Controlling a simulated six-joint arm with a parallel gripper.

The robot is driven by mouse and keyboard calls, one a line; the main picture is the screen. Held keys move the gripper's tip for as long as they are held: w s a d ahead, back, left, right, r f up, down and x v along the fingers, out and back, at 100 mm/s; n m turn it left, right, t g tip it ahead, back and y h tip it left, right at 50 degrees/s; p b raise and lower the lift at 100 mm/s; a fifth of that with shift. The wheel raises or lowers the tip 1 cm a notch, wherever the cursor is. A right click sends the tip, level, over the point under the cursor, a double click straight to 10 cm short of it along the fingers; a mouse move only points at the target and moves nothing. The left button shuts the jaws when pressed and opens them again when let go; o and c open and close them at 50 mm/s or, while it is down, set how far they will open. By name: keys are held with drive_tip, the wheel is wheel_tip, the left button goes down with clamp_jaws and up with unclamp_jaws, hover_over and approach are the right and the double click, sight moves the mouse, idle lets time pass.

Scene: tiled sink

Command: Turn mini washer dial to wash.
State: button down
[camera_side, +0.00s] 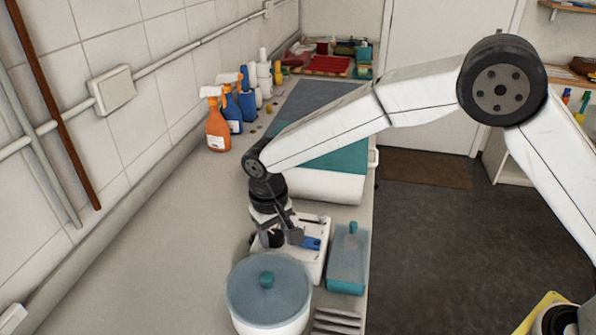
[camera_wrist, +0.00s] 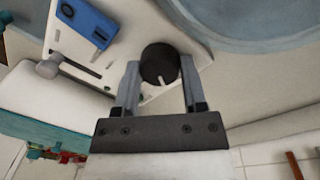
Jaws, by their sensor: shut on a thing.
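The mini washer shows as a white panel (camera_side: 314,226) on the counter, just behind a round tub with a blue-grey lid (camera_side: 268,290). In the wrist view its panel (camera_wrist: 112,72) carries a black round dial (camera_wrist: 160,64) with a pale pointer mark, a blue part (camera_wrist: 88,22) and a grey lever or tap (camera_wrist: 62,64). My gripper (camera_side: 276,236) points down at the panel. In the wrist view my gripper (camera_wrist: 159,80) has one finger on each side of the dial and is shut on it. The dial's labels cannot be read.
A teal container (camera_side: 347,262) stands right of the washer. A white box with a teal lid (camera_side: 325,180) is behind my gripper. Spray bottles (camera_side: 218,122) stand along the wall. The counter at left is clear.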

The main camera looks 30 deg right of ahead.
sight(272, 235)
drive_tip(key=shift+w+r+m, duration=0.1)
drive_tip(key=shift+m, duration=0.9)
drive_tip(key=shift+c, duration=2.1)
unclamp_jaws()
drive_tip(key=shift+a+r, duration=0.15)
drive_tip(key=shift+r, duration=1.8)
drive_tip(key=shift+a+r, duration=0.1)
drive_tip(key=shift+r, duration=1.85)
